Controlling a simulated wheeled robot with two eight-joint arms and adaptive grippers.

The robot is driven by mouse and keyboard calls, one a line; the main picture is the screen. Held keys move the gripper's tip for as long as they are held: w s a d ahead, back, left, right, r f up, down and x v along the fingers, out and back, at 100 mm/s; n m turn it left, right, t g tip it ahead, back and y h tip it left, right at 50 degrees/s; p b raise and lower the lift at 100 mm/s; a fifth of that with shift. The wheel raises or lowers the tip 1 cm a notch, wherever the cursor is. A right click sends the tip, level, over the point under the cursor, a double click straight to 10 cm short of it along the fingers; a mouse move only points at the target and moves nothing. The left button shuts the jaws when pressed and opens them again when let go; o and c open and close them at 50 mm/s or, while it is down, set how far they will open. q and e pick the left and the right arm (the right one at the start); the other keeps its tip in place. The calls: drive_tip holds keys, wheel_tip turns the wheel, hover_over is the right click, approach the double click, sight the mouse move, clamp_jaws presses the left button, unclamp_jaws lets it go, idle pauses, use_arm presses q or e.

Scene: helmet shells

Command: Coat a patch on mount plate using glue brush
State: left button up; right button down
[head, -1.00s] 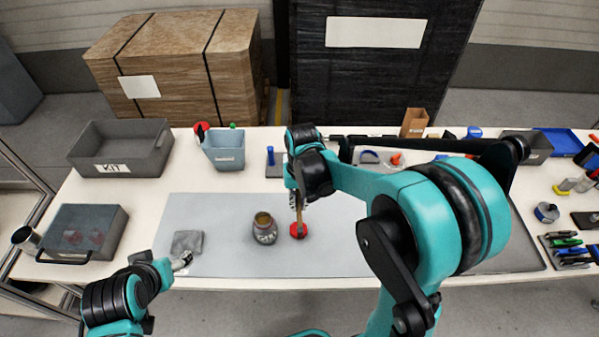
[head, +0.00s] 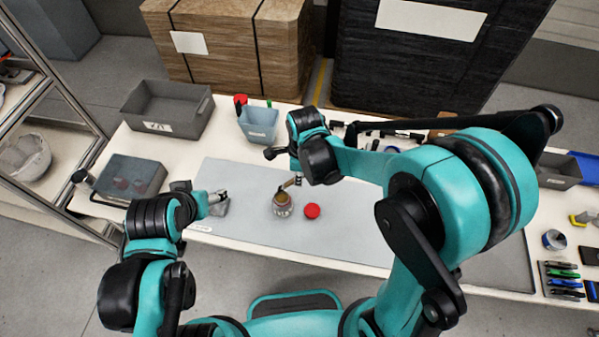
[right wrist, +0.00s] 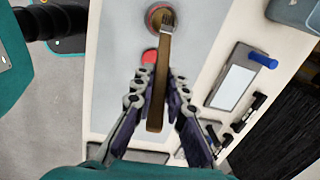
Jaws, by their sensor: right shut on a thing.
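My right gripper (head: 297,180) is shut on the wooden handle of the glue brush (right wrist: 157,95); in the right wrist view its fingers (right wrist: 162,82) close on both sides of the handle. The brush's metal end lies over the mouth of the open glue jar (head: 283,206), also seen in that view (right wrist: 154,12); I cannot tell whether the bristles are inside. A grey plate (right wrist: 232,84) with a pale rectangle and a blue peg, perhaps the mount plate, shows in the right wrist view; my right arm hides it in the head view. My left gripper (head: 217,197) is at a grey cloth (head: 220,209), its jaws unclear.
A red lid (head: 312,211) lies right of the jar on the grey mat (head: 250,236). A grey bin (head: 195,128), a blue-grey cup (head: 259,124) and a lidded box (head: 131,177) stand left and behind. Tools (head: 562,280) lie far right. The mat's front is clear.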

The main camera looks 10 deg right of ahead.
drive_tip(key=shift+f+b, duration=2.05)
drive_tip(key=shift+f, duration=0.85)
drive_tip(key=shift+f+b, duration=0.5)
drive_tip(key=shift+b, duration=0.05)
drive_tip(key=shift+r, duration=0.15)
drive_tip(key=shift+r+p, duration=2.6)
drive_tip(key=shift+r, duration=0.8)
